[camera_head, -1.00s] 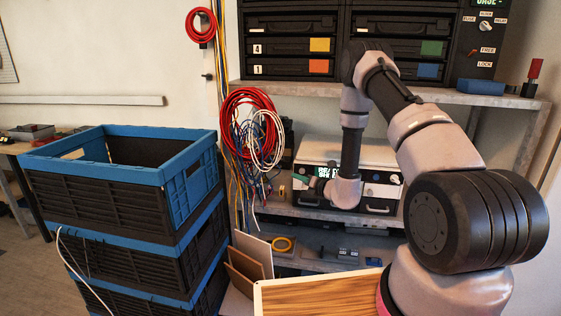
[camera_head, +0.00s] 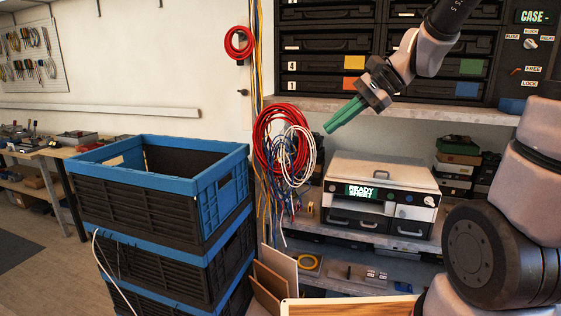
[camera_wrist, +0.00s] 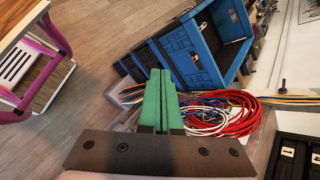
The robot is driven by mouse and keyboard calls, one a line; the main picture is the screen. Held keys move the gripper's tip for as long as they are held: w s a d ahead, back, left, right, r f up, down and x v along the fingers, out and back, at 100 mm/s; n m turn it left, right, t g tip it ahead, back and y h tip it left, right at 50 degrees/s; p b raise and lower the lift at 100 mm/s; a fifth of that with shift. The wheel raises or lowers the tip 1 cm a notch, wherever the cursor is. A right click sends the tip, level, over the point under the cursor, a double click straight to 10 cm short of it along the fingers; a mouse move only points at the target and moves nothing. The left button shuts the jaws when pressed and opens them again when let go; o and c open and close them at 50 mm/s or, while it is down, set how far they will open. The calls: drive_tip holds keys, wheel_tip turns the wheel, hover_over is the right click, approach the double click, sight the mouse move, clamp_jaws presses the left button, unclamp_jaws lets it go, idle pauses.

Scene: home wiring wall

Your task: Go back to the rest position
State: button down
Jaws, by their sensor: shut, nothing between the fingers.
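My gripper (camera_head: 345,115) has green fingers and is shut and empty. In the head view it is in the air before the shelf unit, pointing down and left, just below the drawers and above the white device. In the wrist view its green fingers (camera_wrist: 157,100) lie together, with the coiled cables beyond them. The white device (camera_head: 381,193) on the shelf below has a lit display that reads "READY SHEET", with small drawers under it.
A stack of blue and black crates (camera_head: 160,205) stands at the left. Red and white cable coils (camera_head: 283,150) hang beside the shelf unit. Black drawers (camera_head: 325,62) are behind my arm. A wooden top (camera_head: 350,306) is at the bottom. Floor is clear at the far left.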

drive_tip(key=s+d+r+n+t+h, duration=0.2)
drive_tip(key=s+d+n+h, duration=0.1)
drive_tip(key=d, duration=0.3)
drive_tip(key=s+d+r+n+t+h, duration=0.3)
drive_tip(key=s+d+h, duration=0.1)
drive_tip(key=s+d, duration=0.2)
drive_tip(key=shift+d+r+n, duration=0.15)
drive_tip(key=shift+r+n, duration=0.2)
drive_tip(key=shift+n, duration=0.05)
